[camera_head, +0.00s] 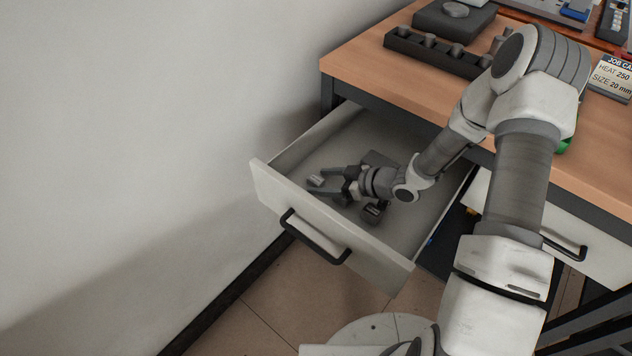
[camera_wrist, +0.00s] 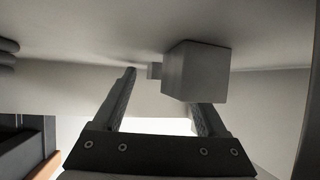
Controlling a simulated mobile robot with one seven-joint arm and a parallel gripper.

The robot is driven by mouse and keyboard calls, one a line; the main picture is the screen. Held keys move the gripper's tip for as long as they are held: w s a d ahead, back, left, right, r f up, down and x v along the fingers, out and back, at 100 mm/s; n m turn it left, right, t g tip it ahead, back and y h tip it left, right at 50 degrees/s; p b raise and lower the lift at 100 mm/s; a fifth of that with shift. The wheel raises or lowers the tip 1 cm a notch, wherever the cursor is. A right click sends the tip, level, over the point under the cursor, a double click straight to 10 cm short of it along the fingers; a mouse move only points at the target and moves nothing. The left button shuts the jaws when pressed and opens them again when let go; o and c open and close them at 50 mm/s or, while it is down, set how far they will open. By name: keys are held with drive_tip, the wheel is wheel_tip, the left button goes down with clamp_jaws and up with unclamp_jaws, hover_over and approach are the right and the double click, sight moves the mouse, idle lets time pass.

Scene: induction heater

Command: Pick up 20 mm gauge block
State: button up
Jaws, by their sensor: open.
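The smaller-looking one (camera_head: 317,180) is by my fingertips in the head view; in the wrist view this small block (camera_wrist: 154,70) shows beyond and between the fingers. The other block (camera_head: 374,209) lies beside my gripper's body on the near side. In the wrist view a large block (camera_wrist: 196,72) covers the tip of the right finger. I cannot read a size on either block. My gripper (camera_head: 325,184) is open and empty, low inside the drawer, its fingers (camera_wrist: 160,95) pointing toward the drawer front.
The drawer's front panel with a black handle (camera_head: 314,238) and its side walls surround my gripper. The wooden worktop (camera_head: 365,75) stands above the drawer's back. It carries a dark rack with several pegs (camera_head: 430,48) and a job card reading 20 mm (camera_head: 612,78).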

clamp_jaws()
drive_tip(key=shift+r, duration=0.1)
idle(0.4)
